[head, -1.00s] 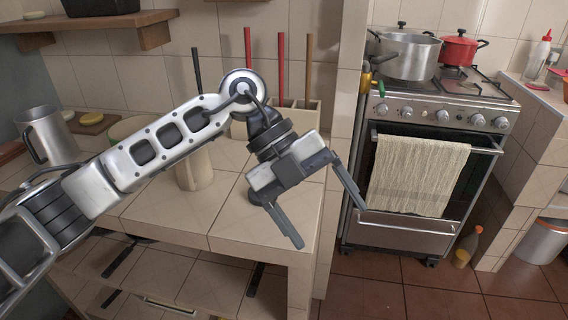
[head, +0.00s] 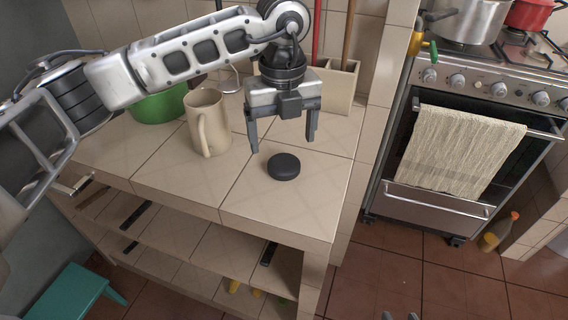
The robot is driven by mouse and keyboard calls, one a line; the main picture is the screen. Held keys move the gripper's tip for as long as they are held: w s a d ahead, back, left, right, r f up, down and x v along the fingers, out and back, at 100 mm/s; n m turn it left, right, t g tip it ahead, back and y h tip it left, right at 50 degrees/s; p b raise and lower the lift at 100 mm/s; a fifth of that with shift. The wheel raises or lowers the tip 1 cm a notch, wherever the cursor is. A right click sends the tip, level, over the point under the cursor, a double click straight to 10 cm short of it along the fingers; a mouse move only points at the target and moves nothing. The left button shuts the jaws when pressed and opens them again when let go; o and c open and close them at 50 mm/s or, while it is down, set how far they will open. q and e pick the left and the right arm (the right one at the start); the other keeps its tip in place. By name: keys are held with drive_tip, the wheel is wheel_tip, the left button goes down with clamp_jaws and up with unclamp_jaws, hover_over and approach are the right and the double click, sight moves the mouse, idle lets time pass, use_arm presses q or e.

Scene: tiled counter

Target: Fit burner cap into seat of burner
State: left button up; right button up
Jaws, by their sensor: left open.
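The burner cap (head: 284,166), a small round black disc, lies flat on the tiled counter near its front right. My left gripper (head: 282,143) points down just above and behind the cap. Its two fingers are spread apart with nothing between them. The stove (head: 480,88) stands at the right, across a gap from the counter. Its top is partly cut off by the picture edge, and I cannot make out which burner has the open seat.
A beige mug (head: 207,124) and a green pot (head: 160,106) stand left of the cap. A utensil holder (head: 340,88) is behind my gripper. A steel pot (head: 466,20) and a red pot (head: 530,13) sit on the stove. A towel (head: 460,150) hangs on the oven door.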

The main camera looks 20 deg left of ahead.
sight(283, 160)
use_arm(q)
drive_tip(key=f, duration=0.5)
drive_tip(key=shift+w+f+p, duration=0.2)
drive_tip(key=shift+f+p, duration=0.15)
drive_tip(key=shift+p, duration=0.05)
drive_tip(key=shift+c, duration=0.3)
drive_tip(key=c, duration=1)
drive_tip(key=shift+r, duration=0.15)
drive_tip(key=shift+c, duration=0.2)
